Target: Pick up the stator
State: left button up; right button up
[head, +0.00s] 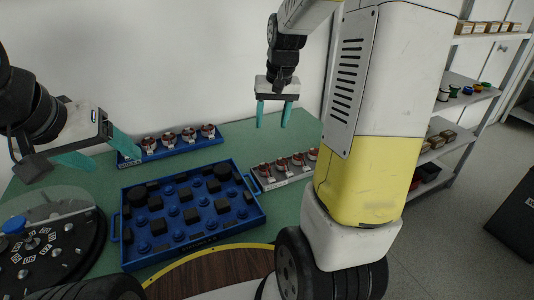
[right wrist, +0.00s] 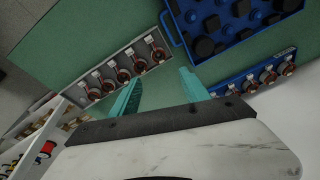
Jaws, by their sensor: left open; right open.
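Several copper-red stators stand in a row in a blue rack (head: 130,161) at the back of the green table. Several more stators (head: 281,167) stand in a grey rack (head: 262,183) at the right, partly hidden by my right arm. The right wrist view shows the grey-rack stators (right wrist: 123,74) left of the fingers and the blue-rack stators (right wrist: 267,76) to the right. My left gripper (head: 98,152) is open and empty, left of the blue rack. My right gripper (head: 273,114) is open, pointing down above the table behind the grey rack, with nothing between its teal fingers.
A large blue tray (head: 127,257) with dark blocks and blue knobs fills the table's middle. A round black fixture (head: 88,247) with a clear cover is at the left. A shelf unit (head: 470,98) with boxes and spools stands at the right.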

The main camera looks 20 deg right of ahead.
jog(key=m+g, duration=0.1)
jog(key=g, duration=0.1)
send_near(282, 161)
jog(key=s+a, duration=0.2)
jog(key=shift+h, duration=0.3)
jog(key=f, duration=0.8)
jog(key=shift+w+d+f, duration=0.3)
jog(key=shift+d+f, duration=0.1)
grip_shut()
